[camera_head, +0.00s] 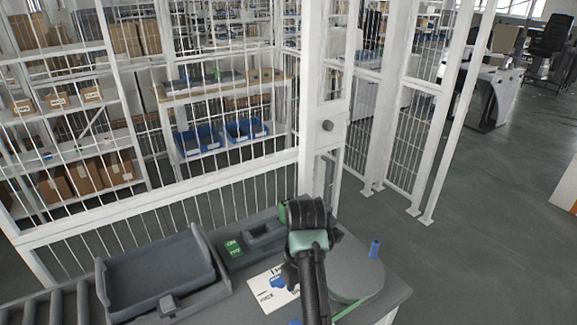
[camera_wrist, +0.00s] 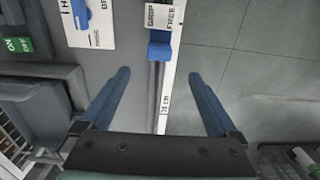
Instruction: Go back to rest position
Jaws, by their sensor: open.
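My gripper (camera_wrist: 160,76) shows in the wrist view as two blue fingers spread wide apart. It is open, with nothing held between the fingers. Below it runs the table's light edge strip (camera_wrist: 164,110) with a length marking. My fingers cannot be made out clearly there.
A blue piece (camera_head: 375,248) stands near the right edge. A white mesh fence (camera_head: 180,190) lies behind; open floor (camera_head: 470,240) lies right.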

